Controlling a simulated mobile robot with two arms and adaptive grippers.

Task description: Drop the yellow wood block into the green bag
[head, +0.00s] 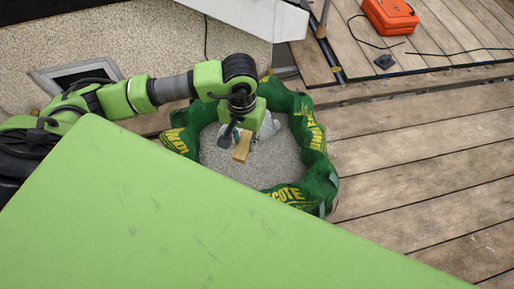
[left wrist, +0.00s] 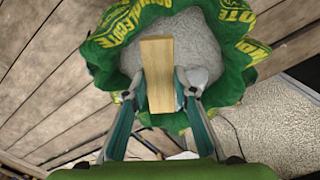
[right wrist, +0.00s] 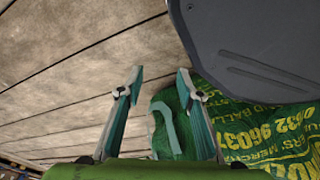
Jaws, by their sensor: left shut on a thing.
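The yellow wood block (head: 242,147) is held by my left gripper (head: 236,133) over the opening of the green bag (head: 316,137). In the left wrist view the block (left wrist: 157,70) stands between the two fingers (left wrist: 157,88), and grey gravel-like filling shows behind it inside the bag (left wrist: 228,85). The bag has yellow lettering and a rolled rim. How high the block is above the filling is hard to tell. My right gripper (right wrist: 158,84) shows only in the right wrist view. It is open and empty, with part of the green bag (right wrist: 262,135) beside and behind it.
Wooden planks (head: 430,150) run to the right of the bag and are mostly clear. An orange case (head: 390,15) with a dark cable lies at the back right. A gravelly roof surface (head: 140,35) lies at the back left.

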